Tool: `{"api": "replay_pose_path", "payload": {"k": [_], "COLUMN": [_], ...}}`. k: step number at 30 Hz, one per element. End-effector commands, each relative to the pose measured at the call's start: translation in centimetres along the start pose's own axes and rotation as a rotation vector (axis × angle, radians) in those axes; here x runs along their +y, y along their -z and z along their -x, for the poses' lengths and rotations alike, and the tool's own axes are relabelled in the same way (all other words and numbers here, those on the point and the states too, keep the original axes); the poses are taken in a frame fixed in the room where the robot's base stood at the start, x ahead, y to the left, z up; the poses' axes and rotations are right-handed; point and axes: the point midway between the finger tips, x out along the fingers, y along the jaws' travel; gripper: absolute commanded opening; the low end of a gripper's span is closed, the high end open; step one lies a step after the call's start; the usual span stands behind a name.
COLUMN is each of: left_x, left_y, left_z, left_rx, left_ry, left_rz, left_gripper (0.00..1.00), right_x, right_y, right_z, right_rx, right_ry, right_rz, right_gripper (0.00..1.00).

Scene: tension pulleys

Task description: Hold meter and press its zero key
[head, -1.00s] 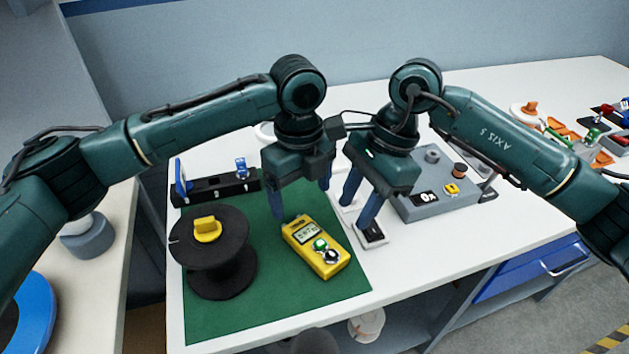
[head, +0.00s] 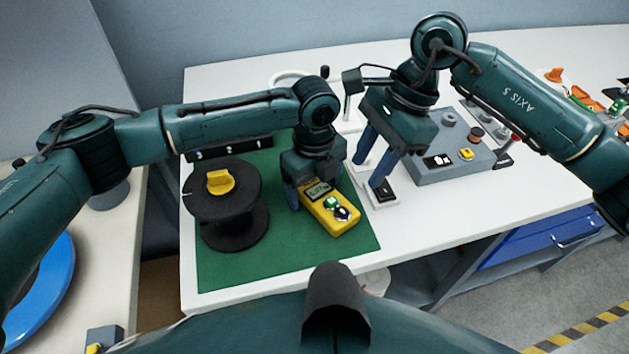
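The yellow meter (head: 345,222) lies on the green mat (head: 240,275), its small display (head: 318,191) towards my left gripper and a green and a dark round key (head: 336,207) nearer its front end. My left gripper (head: 313,188) is low over the meter's display end. One blue finger stands on its left side; the other is mostly hidden, so I cannot tell whether they touch or clamp it. My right gripper (head: 369,172) is open and empty, its blue fingers apart, above and behind a small white block with a black top (head: 384,195), right of the mat.
A black spool with a yellow knob (head: 229,222) stands on the mat left of the meter. A grey control box (head: 445,168) is right of my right gripper. A black numbered rail (head: 218,150) lies behind the spool. The front right table strip is clear.

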Motion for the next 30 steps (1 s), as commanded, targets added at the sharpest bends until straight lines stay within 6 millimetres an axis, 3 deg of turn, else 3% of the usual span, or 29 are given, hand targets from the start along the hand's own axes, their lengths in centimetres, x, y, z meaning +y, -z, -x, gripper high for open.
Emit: {"api": "replay_pose_path", "payload": {"k": [20,30], "left_x": [0.00,0.01], "left_y": [0.03,0.02], "left_z": [0.04,0.04], "left_rx": [0.000,0.000], "left_ry": [0.000,0.000], "left_rz": [-0.001,-0.001], "left_gripper": [0.24,0.23], "right_x": [0.00,0.00], "right_y": [0.00,0.00], "right_z": [0.00,0.01], "right_rx": [0.000,0.000], "right_ry": [0.000,0.000], "right_rz": [0.000,0.000], "right_gripper": [0.36,0.10]}}
